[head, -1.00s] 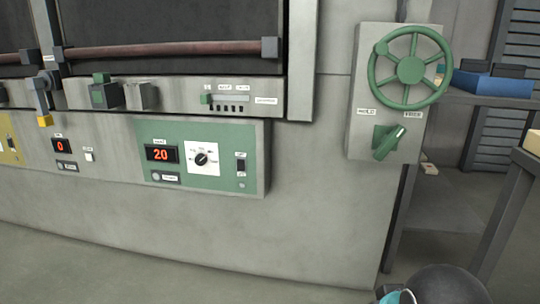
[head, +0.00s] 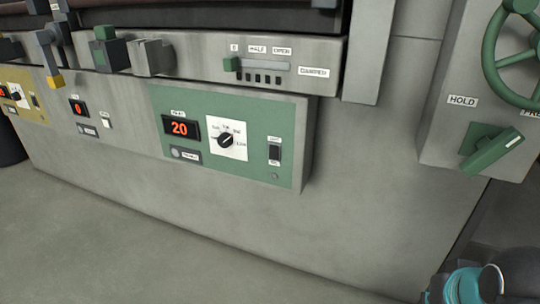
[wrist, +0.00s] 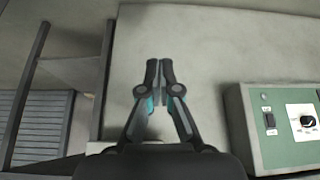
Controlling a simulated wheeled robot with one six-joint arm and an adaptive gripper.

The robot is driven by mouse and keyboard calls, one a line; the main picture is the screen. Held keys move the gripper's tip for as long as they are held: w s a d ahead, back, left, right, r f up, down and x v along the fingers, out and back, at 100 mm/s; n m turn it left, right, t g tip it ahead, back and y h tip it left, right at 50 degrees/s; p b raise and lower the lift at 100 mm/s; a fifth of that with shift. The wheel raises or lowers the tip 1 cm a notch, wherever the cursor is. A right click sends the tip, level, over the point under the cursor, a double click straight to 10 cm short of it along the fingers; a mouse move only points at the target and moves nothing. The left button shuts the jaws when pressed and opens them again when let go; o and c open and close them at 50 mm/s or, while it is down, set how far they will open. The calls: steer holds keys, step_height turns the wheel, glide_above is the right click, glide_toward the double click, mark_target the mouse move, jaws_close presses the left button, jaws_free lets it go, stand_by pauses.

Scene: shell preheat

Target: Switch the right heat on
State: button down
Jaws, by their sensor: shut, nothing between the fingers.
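The green control panel (head: 228,170) is on the grey machine front. It carries a red display (head: 180,129) reading 20, a black dial (head: 226,141) on a white plate and a small dark rocker switch (head: 275,152) at its right. I cannot tell which way the rocker is tipped. In the wrist view the switch (wrist: 269,121) and part of the dial (wrist: 306,121) show at the right edge. My gripper (wrist: 159,66) is shut and empty, in front of bare grey wall and apart from the panel. In the head view only part of my arm shows at the lower right.
A slider strip (head: 265,67) labelled HALF, OPEN and DAMPED sits above the panel. A green lever (head: 492,149) and handwheel (head: 512,50) are at the right. Another display (head: 79,108) reads 0 at the left. Floor in front is clear.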

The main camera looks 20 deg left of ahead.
mark_target(274, 152)
steer(key=w+a+r+n+b, duration=0.1)
steer(key=w+a+r+n, duration=0.3)
steer(key=w+a+n, duration=0.4)
steer(key=w+a+r+n+b, duration=0.2)
steer(key=w+a+r+n, duration=0.35)
steer(key=n, duration=0.55)
steer(key=w+a+n+t+b, duration=0.1)
steer(key=w+a+n, duration=0.2)
steer(key=a+n, duration=0.5)
steer(key=w+a+n+t, duration=0.1)
steer(key=w+a+n, duration=0.2)
steer(key=a+n, duration=0.5)
steer(key=a, duration=0.8)
steer(key=shift+w+h+b, duration=0.3)
steer(key=shift+b, duration=0.1)
steer(key=shift+w+r+b+x, duration=0.3)
steer(key=shift+w+b+x, duration=0.1)
steer(key=shift+x, duration=1.7)
steer(key=shift+w+r+b+x, duration=0.3)
steer(key=shift+w+b+x, duration=0.1)
steer(key=shift+x, duration=1.75)
steer(key=shift+w+r+b+x, duration=0.3)
steer(key=shift+w+b+x, duration=0.1)
steer(key=shift+x, duration=1.7)
